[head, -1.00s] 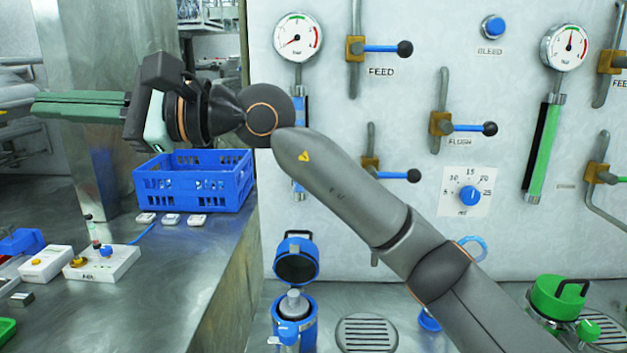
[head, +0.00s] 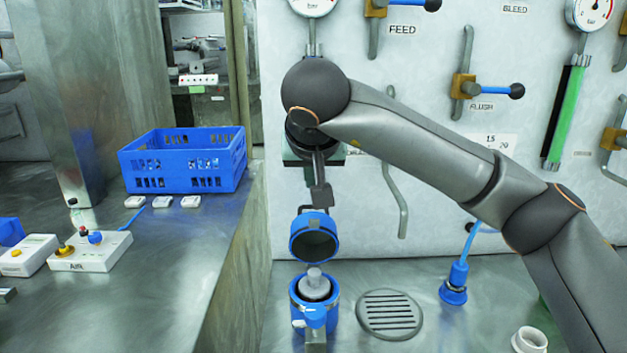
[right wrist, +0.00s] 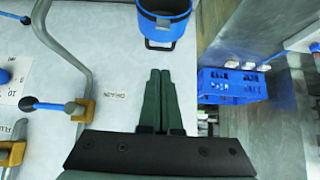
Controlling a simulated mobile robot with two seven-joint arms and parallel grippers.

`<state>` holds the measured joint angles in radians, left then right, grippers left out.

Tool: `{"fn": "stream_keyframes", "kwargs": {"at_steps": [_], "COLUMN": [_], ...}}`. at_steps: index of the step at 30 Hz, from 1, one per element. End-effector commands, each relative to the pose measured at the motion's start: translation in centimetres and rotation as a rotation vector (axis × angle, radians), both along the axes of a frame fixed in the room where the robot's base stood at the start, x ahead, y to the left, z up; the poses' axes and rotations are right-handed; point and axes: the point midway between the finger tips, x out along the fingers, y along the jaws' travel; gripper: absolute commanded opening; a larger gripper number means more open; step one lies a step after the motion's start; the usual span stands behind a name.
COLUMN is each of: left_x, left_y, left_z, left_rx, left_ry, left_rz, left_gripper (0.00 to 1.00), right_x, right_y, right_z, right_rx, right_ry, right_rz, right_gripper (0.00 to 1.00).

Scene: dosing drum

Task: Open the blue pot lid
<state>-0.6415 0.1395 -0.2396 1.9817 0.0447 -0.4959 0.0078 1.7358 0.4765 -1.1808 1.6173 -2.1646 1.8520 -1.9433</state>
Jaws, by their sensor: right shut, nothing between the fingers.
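The blue pot (head: 300,292) stands on the steel counter with a grey stopper-like piece in its mouth. Its blue lid (head: 296,240) stands tipped up behind the mouth, its dark inside facing me. The lid (right wrist: 180,28) and its black handle (right wrist: 160,45) show at the top of the right wrist view. My right gripper (right wrist: 160,72) is shut and empty, its green fingers pointing at the handle with a gap between. In the head view my wrist is above the lid and hides most of the fingers. My left gripper is out of view.
The wall panel behind carries gauges, levers and a green tube (head: 567,110). A blue crate (head: 183,182) and button boxes (head: 92,252) stand on the left bench. A round drain (head: 389,314) and a blue fitting (head: 454,290) are right of the pot.

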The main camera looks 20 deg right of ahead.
Motion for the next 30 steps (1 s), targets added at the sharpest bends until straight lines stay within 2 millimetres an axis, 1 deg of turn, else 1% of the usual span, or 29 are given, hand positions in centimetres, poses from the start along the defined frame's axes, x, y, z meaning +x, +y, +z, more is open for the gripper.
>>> {"fn": "stream_keyframes", "kwargs": {"at_steps": [1, 6, 12, 15, 21, 30], "left_x": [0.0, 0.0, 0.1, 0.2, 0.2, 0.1], "left_y": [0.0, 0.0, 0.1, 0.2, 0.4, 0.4], "left_z": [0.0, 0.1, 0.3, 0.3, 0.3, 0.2], "left_rx": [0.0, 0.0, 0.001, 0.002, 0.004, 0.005], "left_ry": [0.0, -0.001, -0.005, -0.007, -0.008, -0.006], "left_rz": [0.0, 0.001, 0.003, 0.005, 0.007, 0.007], "left_gripper": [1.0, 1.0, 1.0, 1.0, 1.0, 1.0], "right_x": [0.7, 3.1, 5.6, 6.5, 7.3, 7.4], "right_y": [-0.2, -0.9, -1.6, -1.8, -2.0, -2.0], "right_z": [-1.0, -3.8, -6.5, -7.4, -8.3, -8.3], "right_rx": [0.002, 0.002, 0.005, 0.005, 0.005, 0.005], "right_ry": [0.006, 0.007, 0.004, 0.003, 0.001, 0.001], "right_rz": [-0.003, -0.001, -0.001, 0.001, 0.0, 0.001], "right_gripper": [0.0, 0.0, 0.0, 0.0, 0.0, 0.0]}}
